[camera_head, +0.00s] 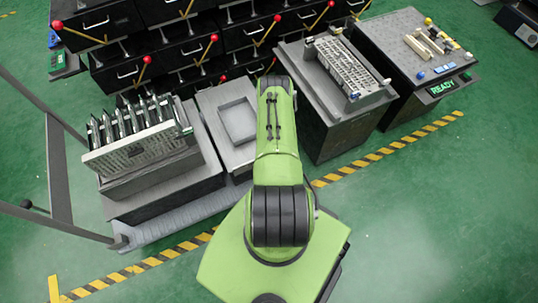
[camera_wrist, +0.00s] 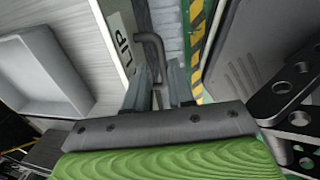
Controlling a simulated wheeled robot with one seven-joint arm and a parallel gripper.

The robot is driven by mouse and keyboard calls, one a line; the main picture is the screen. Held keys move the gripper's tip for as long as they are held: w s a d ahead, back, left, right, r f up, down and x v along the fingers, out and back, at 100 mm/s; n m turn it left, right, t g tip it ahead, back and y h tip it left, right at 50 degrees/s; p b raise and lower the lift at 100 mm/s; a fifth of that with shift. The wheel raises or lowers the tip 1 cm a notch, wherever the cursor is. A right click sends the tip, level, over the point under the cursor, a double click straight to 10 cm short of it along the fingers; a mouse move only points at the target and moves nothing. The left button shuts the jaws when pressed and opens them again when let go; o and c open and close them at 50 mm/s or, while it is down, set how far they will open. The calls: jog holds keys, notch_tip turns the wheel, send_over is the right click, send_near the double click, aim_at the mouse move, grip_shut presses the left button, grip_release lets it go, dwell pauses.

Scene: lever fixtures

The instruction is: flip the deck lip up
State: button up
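In the wrist view a white label reading "LIP" (camera_wrist: 123,40) sits on the edge of a pale panel. Beside it a bent grey metal handle (camera_wrist: 154,45) sticks out and runs down toward my gripper (camera_wrist: 158,80). My gripper's two grey fingers stand apart, one on each side of the handle's lower part; I cannot tell whether they touch it. A grey strip (camera_wrist: 166,18) lies beyond the handle. In the head view my green arm hides the gripper and the handle.
A grey tray (camera_head: 238,122) sits on the middle pedestal. A slotted rack (camera_head: 135,140) stands left and a perforated block (camera_head: 345,68) right. A bench with a READY sign (camera_head: 442,88) is far right. Red-knobbed drawers (camera_head: 190,50) line the back. Green floor is clear at lower right.

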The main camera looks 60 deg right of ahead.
notch_tip(320, 180, up, 13)
jog(key=s+a+p, duration=0.1)
jog(key=s+p, duration=0.1)
jog(key=p, duration=0.1)
jog(key=shift+p, duration=0.35)
